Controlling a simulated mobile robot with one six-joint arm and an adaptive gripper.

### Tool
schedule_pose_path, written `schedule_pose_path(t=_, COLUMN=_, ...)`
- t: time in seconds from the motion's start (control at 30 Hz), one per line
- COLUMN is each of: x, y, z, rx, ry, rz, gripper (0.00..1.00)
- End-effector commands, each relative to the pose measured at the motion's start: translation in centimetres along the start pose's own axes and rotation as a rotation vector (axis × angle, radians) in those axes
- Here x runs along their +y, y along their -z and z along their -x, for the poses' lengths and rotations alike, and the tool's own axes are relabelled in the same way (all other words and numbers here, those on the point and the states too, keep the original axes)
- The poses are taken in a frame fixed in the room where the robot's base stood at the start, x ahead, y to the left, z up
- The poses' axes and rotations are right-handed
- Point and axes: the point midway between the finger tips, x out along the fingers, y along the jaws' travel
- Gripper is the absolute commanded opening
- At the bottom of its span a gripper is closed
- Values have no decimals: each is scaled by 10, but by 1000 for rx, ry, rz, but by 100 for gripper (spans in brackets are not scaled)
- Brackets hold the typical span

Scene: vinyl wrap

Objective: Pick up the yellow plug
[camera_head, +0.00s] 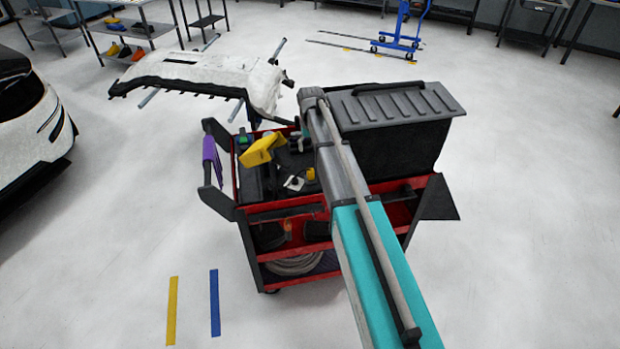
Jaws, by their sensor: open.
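A small yellow piece (311,173), which looks like the yellow plug, sits on the top of the red and black tool cart (243,212), beside a white and black item (293,183). My arm reaches over the cart from the lower right. My arm hides part of the cart top.
A larger yellow tool (262,149) stands at the cart's left side. A black lidded box (400,120) fills the cart's right end. A purple cloth (211,158) hangs on the handle. A white bumper on a stand (215,78) is behind. The floor in front is clear.

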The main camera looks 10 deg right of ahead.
Motion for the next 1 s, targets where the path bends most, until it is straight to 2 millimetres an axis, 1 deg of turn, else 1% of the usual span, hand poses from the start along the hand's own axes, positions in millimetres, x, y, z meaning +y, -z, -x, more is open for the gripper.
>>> schedule_pose_path(t=0.03, x=0, y=0, z=-8, rx=0, ry=0, rz=0, gripper=77)
schedule_pose_path(t=0.7, x=-1, y=0, z=-58, rx=0, ry=0, rz=1, gripper=77)
schedule_pose_path(t=0.83, x=-1, y=0, z=-63, rx=0, ry=0, rz=2, gripper=77)
schedule_pose_path(t=1.0, x=-2, y=0, z=-65, rx=0, ry=0, rz=2, gripper=77)
